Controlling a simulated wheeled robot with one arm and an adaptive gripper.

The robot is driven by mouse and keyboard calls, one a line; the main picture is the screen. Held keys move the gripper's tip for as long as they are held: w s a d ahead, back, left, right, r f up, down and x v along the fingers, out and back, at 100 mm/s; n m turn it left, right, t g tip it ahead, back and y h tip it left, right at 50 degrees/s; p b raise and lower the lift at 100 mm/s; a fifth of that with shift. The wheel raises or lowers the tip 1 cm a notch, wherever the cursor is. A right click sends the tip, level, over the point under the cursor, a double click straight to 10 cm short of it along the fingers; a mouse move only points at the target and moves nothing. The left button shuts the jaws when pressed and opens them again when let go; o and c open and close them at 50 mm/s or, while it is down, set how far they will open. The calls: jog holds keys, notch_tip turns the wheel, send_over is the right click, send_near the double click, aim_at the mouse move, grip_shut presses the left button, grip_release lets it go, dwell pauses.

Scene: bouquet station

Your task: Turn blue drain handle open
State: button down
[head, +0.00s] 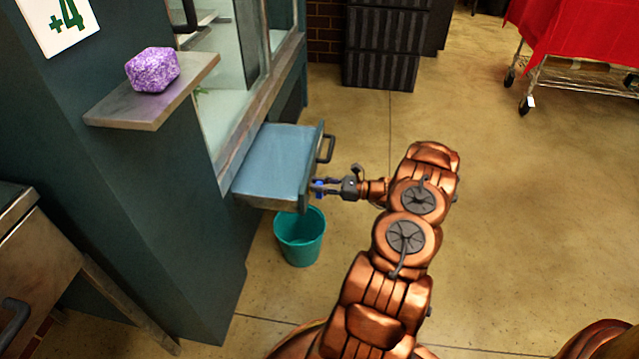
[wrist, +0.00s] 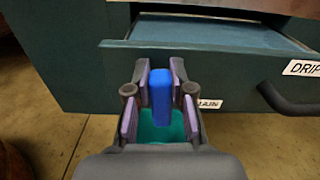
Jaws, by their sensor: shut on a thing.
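In the head view the blue handle (head: 319,188) is a small spot at the drawer's near right corner. My gripper (head: 330,187) is shut on it, and in the wrist view the padded fingertips (wrist: 160,80) sit on both sides of it. A label (wrist: 208,104) just right of the handle is partly hidden by a finger and ends in "AIN". A teal bucket (head: 300,236) stands on the floor below, and its inside shows under the handle in the wrist view.
The blue-grey drawer (head: 274,160) is pulled out of the cabinet, with a dark pull handle (head: 326,148) and a "DRIP" label (wrist: 302,68). A shelf (head: 150,107) above holds a purple block (head: 152,70). The floor right of my arm is clear up to a red-covered cart (head: 580,35).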

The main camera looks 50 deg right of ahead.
aim_at(307, 195)
jog(key=shift+a+n, duration=0.2)
jog(key=shift+n, duration=0.2)
jog(key=shift+s+a+f+n+p, duration=0.1)
jog(key=shift+n+p, duration=0.1)
jog(key=shift+n, duration=0.5)
jog(key=shift+s+a+f+n+p, duration=0.1)
jog(key=shift+n+p, duration=0.05)
jog(key=shift+n, duration=0.55)
jog(key=n+b, duration=0.2)
jog(key=n, duration=0.1)
jog(key=f+n+b, duration=0.1)
jog(key=shift+s+a+n+b, duration=0.25)
jog(key=shift+a+n+b, duration=0.05)
jog(key=shift+a+n, duration=0.1)
jog(key=n+b, duration=0.3)
jog(key=f+n+b, duration=0.1)
jog(key=b, duration=0.1)
jog(key=shift+s+a, duration=0.15)
jog(key=shift+a, duration=0.1)
jog(key=n+b, duration=0.3)
jog(key=shift+s+f, duration=0.1)
jog(key=shift+f, duration=0.15)
jog(key=shift+n+b, duration=0.75)
jog(key=shift+n, duration=0.15)
jog(key=c, duration=1)
grip_release()
